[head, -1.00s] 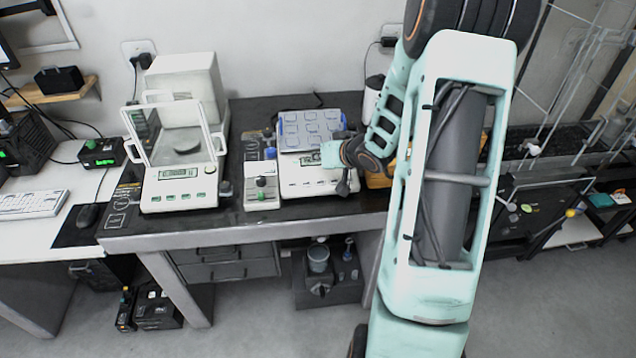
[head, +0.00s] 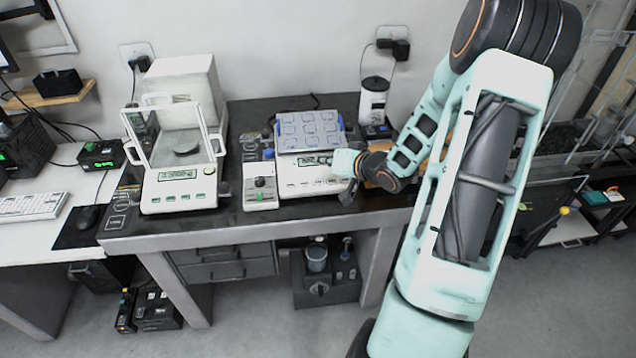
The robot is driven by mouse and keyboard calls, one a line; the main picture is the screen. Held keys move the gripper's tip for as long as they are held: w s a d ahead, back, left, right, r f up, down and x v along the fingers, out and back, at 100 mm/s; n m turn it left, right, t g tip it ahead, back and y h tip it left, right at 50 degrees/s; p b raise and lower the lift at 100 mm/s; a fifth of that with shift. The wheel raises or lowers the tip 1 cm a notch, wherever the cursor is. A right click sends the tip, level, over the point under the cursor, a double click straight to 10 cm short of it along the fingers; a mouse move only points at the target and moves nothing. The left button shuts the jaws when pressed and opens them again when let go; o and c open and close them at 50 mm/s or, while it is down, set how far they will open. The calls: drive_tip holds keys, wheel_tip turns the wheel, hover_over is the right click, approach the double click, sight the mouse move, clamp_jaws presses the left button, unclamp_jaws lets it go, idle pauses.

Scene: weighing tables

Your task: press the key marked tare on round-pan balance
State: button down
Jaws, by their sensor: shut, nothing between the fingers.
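The round-pan balance (head: 150,206) is white and stands on the left of the dark table, with an open-fronted glass shield around its round grey pan (head: 187,151). Its lit display (head: 178,174) and a row of small green-marked keys (head: 180,200) are on the front; the key lettering is too small to read. My gripper (head: 348,196) is dark and shut, with nothing in it. It points down at the front right corner of a second balance (head: 300,190), well to the right of the round-pan balance. My wrist covers part of that second balance.
A white jar with a black lid (head: 373,100) stands behind my arm. A keyboard (head: 30,206) lies at far left.

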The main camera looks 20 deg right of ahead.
sight(318, 182)
drive_tip(key=shift+w+d+f+b, duration=0.1)
drive_tip(key=shift+w+f+b, duration=0.3)
drive_tip(key=shift+f+b, duration=0.9)
drive_tip(key=shift+w+d+f+b, duration=0.15)
drive_tip(key=shift+w+f+b, duration=0.25)
drive_tip(key=shift+f+b, duration=0.8)
drive_tip(key=shift+w+d+f+b, duration=0.1)
drive_tip(key=shift+w+f+b, duration=0.3)
drive_tip(key=shift+f+b, duration=0.9)
drive_tip(key=shift+f+p, duration=0.35)
drive_tip(key=shift+f, duration=0.15)
drive_tip(key=shift+w+f, duration=0.1)
drive_tip(key=shift+f, duration=0.15)
drive_tip(key=shift+w+d+f, duration=0.1)
drive_tip(key=shift+f, duration=0.25)
drive_tip(key=shift+r, duration=0.1)
drive_tip(key=shift+s+r+p, duration=0.25)
drive_tip(key=shift+r+p, duration=0.4)
